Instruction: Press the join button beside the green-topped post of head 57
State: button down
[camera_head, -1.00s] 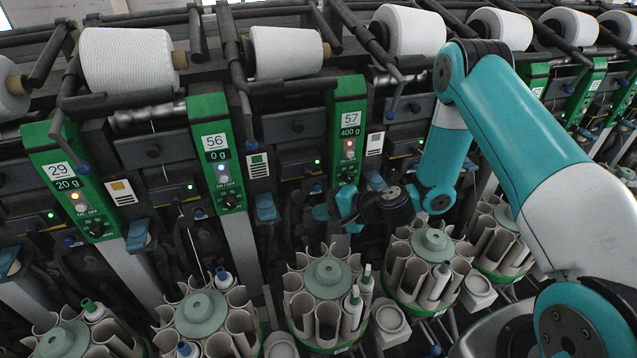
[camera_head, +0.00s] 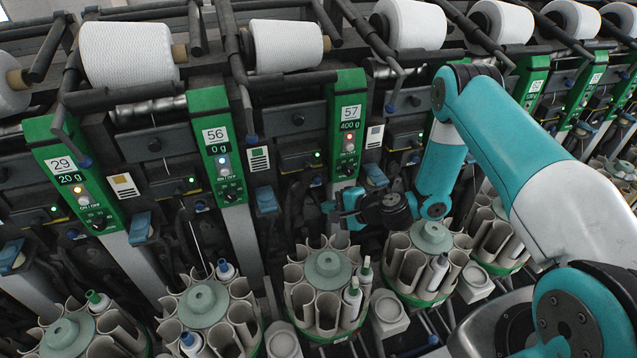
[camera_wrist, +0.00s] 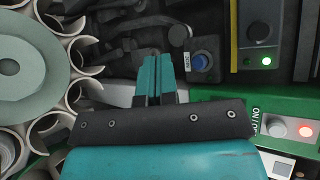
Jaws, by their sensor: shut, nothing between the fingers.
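The green-topped post of head 57 (camera_head: 348,112) shows "400 g" and a lit red light. Its panel also shows at the lower right in the wrist view (camera_wrist: 285,128), with the red light and a white button. A blue join button (camera_wrist: 200,61) in a dark, labelled housing lies right of my fingertips in the wrist view. It is small in the head view (camera_head: 317,181), left of the post. My gripper (camera_wrist: 152,58) is shut and empty, apart from the button in the picture. In the head view my gripper (camera_head: 329,207) is low in front of the post; contact cannot be told.
A round cop magazine (camera_head: 327,265) stands below head 57; its rim and pockets fill the left of the wrist view (camera_wrist: 30,70). A unit with a green light (camera_wrist: 266,62) lies right of the button. The panel of head 56 (camera_head: 216,135) stands to the left.

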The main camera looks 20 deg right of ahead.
jog(key=w+b, duration=0.1)
jog(key=w, duration=0.5)
jog(key=shift+w+b, duration=0.15)
jog(key=shift+b, duration=0.25)
jog(key=shift+w, duration=0.1)
dwell(1.6)
jog(key=shift+w+b, duration=0.3)
jog(key=shift+b, duration=0.05)
jog(key=shift+w+b, duration=0.3)
jog(key=shift+w, duration=0.15)
dwell(0.5)
jog(key=shift+s, duration=0.85)
jog(key=shift+s+p, duration=0.35)
jog(key=shift+s, duration=2.2)
